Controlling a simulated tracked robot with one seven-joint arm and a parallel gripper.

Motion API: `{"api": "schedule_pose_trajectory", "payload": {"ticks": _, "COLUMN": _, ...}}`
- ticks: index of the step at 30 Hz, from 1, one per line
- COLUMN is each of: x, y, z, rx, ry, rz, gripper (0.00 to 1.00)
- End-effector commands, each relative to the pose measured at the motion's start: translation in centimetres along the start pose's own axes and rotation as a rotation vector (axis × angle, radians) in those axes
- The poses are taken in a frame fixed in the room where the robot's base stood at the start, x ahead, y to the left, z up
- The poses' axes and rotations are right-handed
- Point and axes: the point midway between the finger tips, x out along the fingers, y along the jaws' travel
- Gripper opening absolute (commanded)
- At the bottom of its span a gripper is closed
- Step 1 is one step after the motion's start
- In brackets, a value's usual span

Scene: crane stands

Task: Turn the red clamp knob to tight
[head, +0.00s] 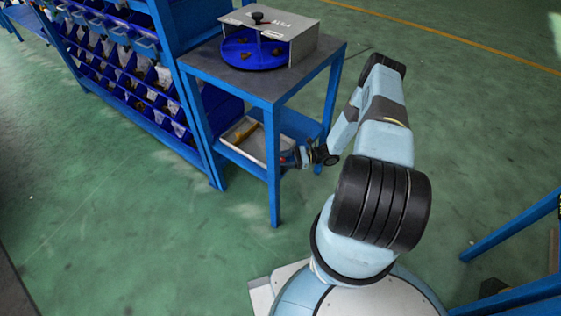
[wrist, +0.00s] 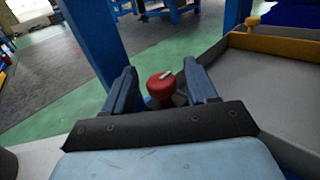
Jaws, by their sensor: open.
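The red clamp knob (wrist: 160,86) shows in the wrist view, round, with a pale bar or mark on its top. My gripper (wrist: 165,84) is open, with one dark finger on each side of the knob. The knob appears between the fingers with small gaps; I cannot tell whether either finger touches it. In the head view my gripper (head: 290,158) is at the lower shelf of the blue table, beside a leg. The knob cannot be made out there.
A grey tray (head: 231,142) with a yellow item lies on the lower shelf, close right of my gripper in the wrist view. The blue table (head: 265,87) carries a grey box (head: 305,41) with a blue turntable. A blue bin rack (head: 115,60) stands left. Green floor is clear in front.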

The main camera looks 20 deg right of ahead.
Motion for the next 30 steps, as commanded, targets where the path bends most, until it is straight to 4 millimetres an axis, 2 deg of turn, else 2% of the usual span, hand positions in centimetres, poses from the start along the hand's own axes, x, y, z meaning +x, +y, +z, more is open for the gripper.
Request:
{"api": "schedule_pose_trajectory", "payload": {"ticks": 5, "x": -2.5, "y": 0.0, "z": -0.1, "rx": 0.0, "ry": 0.002, "rz": -0.004, "gripper": 0.57}}
{"api": "schedule_pose_trajectory", "payload": {"ticks": 18, "x": -10.8, "y": 0.1, "z": -0.1, "rx": 0.0, "ry": 0.002, "rz": -0.003, "gripper": 0.57}}
{"api": "schedule_pose_trajectory", "payload": {"ticks": 24, "x": -12.9, "y": 0.1, "z": -0.2, "rx": 0.0, "ry": 0.001, "rz": -0.001, "gripper": 0.57}}
{"api": "schedule_pose_trajectory", "payload": {"ticks": 30, "x": -13.5, "y": 0.1, "z": -0.1, "rx": 0.001, "ry": 0.0, "rz": 0.0, "gripper": 0.57}}
